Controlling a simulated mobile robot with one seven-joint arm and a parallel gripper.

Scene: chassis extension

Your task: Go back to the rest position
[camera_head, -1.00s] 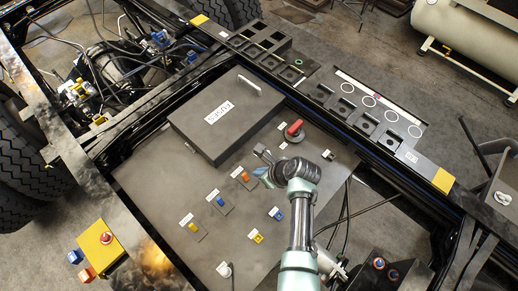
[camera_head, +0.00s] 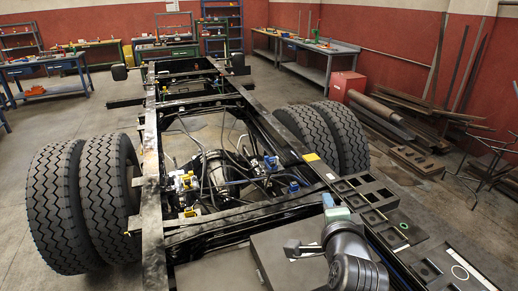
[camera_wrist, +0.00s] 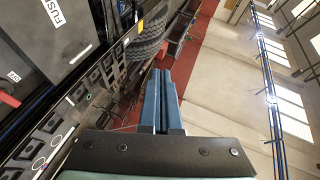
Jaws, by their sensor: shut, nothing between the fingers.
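My gripper (camera_wrist: 161,74) shows in the wrist view as two blue fingers pressed together with nothing between them. In the head view its blue tip (camera_head: 328,201) points away from me, above the truck chassis (camera_head: 152,190), with my dark wrist joint behind it. The grey fuse box (camera_head: 268,262) lies below and to the left of my wrist, partly hidden by it. In the wrist view the fuse box (camera_wrist: 62,38) is at the upper left, apart from the fingers.
A rail with dark slotted holders (camera_head: 372,200) runs along the right side. Large tyres (camera_head: 65,205) flank the chassis, also at the right (camera_head: 325,138). Workbenches (camera_head: 320,60) stand at the back. Metal bars (camera_head: 400,125) lie on the floor at right. Air above the chassis is clear.

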